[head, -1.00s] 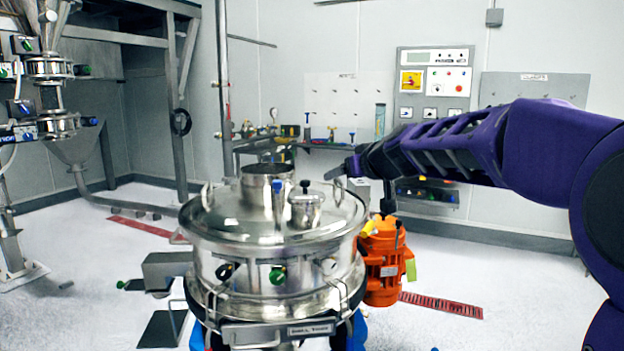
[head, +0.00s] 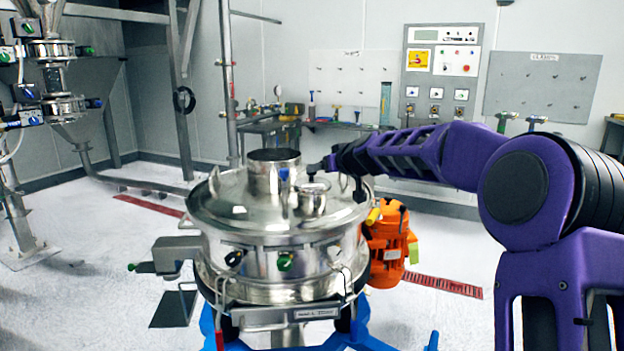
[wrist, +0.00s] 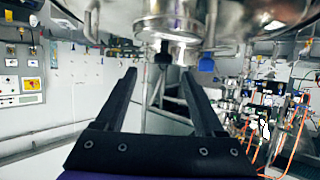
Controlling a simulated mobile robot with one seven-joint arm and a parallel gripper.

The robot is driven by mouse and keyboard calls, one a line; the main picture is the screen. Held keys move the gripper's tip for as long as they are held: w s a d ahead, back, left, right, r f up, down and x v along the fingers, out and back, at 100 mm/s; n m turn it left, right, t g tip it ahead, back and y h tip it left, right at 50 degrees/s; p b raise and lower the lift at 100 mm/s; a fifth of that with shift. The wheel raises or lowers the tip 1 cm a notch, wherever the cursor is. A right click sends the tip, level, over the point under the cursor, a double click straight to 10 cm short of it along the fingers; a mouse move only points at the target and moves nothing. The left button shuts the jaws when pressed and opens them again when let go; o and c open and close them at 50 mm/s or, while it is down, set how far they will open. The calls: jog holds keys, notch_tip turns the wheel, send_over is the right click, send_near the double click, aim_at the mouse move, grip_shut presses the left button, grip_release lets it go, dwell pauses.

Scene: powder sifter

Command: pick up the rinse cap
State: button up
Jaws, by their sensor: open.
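The rinse cap (head: 312,201) looks to be the small steel cap with a black knob on the sifter lid (head: 232,207), right of the wider steel neck (head: 272,172). It sits upright on the lid. My gripper (head: 326,165) is beside the knob, at about its height; the exact gap is hard to see. In the wrist view, which looks upside down, the open fingers of my gripper (wrist: 159,72) point towards the black knob of the rinse cap (wrist: 163,54). The knob appears between the fingertips, and I cannot tell whether it is within their reach. Nothing is held.
A blue-handled clamp (head: 284,177) stands close to the cap's left; its blue handle (wrist: 207,63) also shows near the right finger in the wrist view. Lid handles rise nearby. An orange motor (head: 388,245) hangs at the sifter's right.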

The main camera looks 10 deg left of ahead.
aim_at(314, 183)
jog(key=p+x, duration=0.1)
jog(key=x, duration=0.1)
jog(key=p+x, duration=0.1)
jog(key=x, duration=0.2)
jog(key=shift+a+r, duration=0.15)
jog(key=shift+a, duration=0.2)
jog(key=shift+w+a+f, duration=0.1)
jog(key=shift+w+f, duration=0.1)
jog(key=shift+w, duration=0.05)
jog(key=shift+r, duration=0.1)
grip_shut()
